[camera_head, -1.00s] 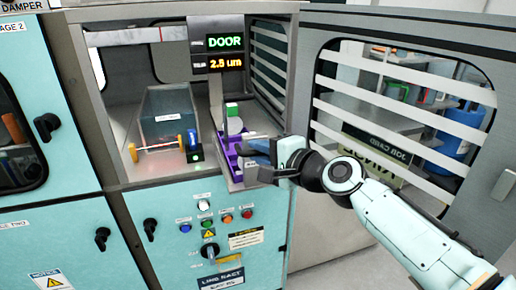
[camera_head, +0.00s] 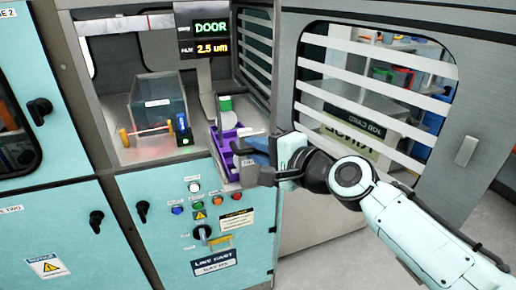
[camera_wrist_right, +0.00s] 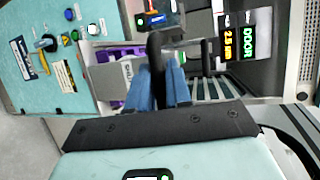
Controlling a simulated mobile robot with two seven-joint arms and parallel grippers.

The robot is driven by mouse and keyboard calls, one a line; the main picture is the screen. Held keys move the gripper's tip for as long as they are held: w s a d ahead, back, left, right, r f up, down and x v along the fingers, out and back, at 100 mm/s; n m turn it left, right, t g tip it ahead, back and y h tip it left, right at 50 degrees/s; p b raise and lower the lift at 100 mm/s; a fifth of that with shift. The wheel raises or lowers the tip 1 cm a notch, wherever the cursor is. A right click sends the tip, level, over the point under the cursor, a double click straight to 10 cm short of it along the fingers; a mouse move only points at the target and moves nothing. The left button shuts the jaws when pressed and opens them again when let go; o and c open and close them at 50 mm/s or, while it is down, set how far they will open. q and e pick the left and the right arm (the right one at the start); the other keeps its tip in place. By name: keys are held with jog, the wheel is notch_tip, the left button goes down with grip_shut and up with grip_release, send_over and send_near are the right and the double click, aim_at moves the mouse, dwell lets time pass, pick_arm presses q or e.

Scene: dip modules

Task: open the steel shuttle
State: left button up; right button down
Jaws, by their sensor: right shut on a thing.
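The steel shuttle (camera_head: 226,184) is a narrow grey drawer-like carrier with a purple tray (camera_head: 221,150) in it. It sticks out past the front sill of the machine opening, to the right of the display post. In the wrist view its pale front (camera_wrist_right: 107,76) carries partly hidden lettering. My right gripper (camera_head: 258,150) is at the shuttle's front end. Its blue fingers (camera_wrist_right: 160,88) are shut on a dark upright handle (camera_wrist_right: 155,50), which they partly hide. My left gripper is not in view.
A display (camera_head: 210,38) reads DOOR and 2.5 um. A grey-blue tank (camera_head: 158,100) stands inside the chamber, left of the shuttle. Buttons and a rotary switch (camera_head: 202,233) are below the opening. The slatted-window door (camera_head: 465,150) stands right, behind my arm.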

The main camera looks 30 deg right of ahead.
jog(key=c, duration=1.1)
grip_release()
jog(key=v, duration=1.3)
jog(key=shift+s+d, duration=0.15)
jog(key=shift+s, duration=0.05)
